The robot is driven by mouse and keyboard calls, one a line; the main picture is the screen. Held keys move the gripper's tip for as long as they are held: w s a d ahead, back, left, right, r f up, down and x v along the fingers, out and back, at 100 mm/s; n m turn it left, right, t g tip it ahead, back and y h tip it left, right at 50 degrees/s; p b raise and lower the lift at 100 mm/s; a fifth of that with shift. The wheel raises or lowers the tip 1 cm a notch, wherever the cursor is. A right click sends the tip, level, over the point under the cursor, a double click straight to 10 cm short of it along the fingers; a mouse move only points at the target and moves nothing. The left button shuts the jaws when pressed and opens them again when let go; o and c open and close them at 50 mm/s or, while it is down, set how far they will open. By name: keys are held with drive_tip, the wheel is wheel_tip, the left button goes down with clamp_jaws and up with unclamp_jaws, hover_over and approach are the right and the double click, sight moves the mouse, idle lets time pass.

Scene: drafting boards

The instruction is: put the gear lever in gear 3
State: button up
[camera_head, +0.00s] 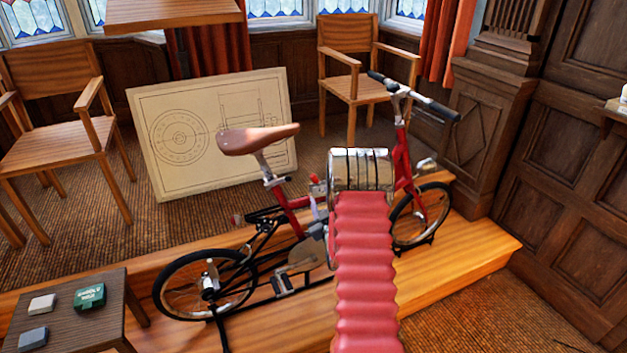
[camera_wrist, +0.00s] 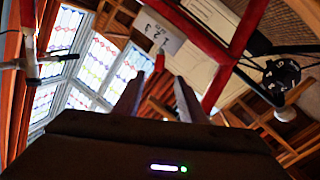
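The red bicycle (camera_head: 292,203) stands on a wooden platform, its middle partly covered by my arm. In the wrist view a pale plate with small dark marks (camera_wrist: 160,32) sits beside the red frame tubes (camera_wrist: 222,85). A small red tip (camera_wrist: 159,64), which looks like the gear lever's knob, shows just below that plate. My gripper (camera_wrist: 157,92) is open and empty, its two grey fingers apart. The red tip appears beyond the fingertips, between them in the picture; I cannot tell whether they touch. I cannot read which gear the lever is in.
The bicycle's saddle (camera_head: 258,139) and handlebar (camera_head: 412,95) rise on either side of my arm. A drawing board (camera_head: 160,165) leans behind. A small table (camera_head: 65,327) with several small items stands at lower left. Chairs stand behind; bare carpet lies at lower right.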

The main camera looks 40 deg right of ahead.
sight(314, 181)
drive_tip(key=x, duration=1.3)
drive_tip(key=shift+f, duration=0.1)
drive_tip(key=shift+c, duration=0.5)
clamp_jaws()
drive_tip(key=shift+a, duration=0.15)
